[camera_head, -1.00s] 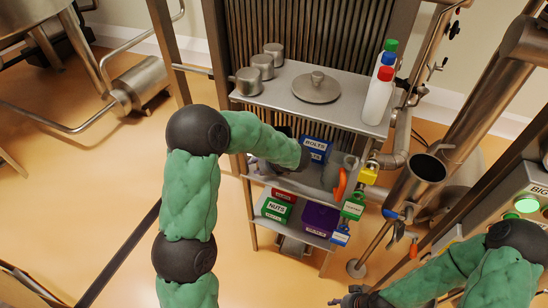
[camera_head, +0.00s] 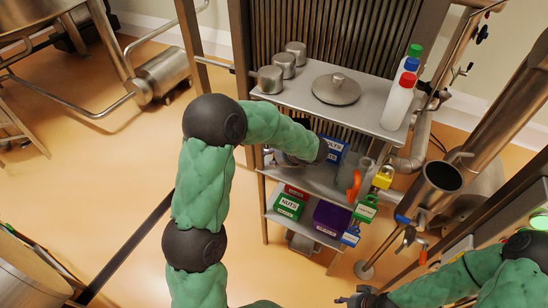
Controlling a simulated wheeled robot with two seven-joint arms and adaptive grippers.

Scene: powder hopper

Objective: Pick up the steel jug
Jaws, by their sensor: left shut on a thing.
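The steel jug (camera_head: 268,156) is on the middle shelf level of the rack at its left side, mostly hidden; only a small shiny part shows beyond my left forearm. My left gripper (camera_head: 286,158) reaches in under the top shelf, beside the jug. It is shut on the jug, though my forearm and wrist cover much of the contact. My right gripper (camera_head: 358,298) is low at the bottom edge, away from the rack, and its fingers are too small and dark to read.
The top shelf (camera_head: 300,95) above my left gripper carries several steel cans, a round lid (camera_head: 336,89) and bottles (camera_head: 398,100). A blue bin (camera_head: 333,150) and an orange-handled item (camera_head: 354,183) are right of my wrist. Padlocks (camera_head: 383,177) hang at the rack's right edge.

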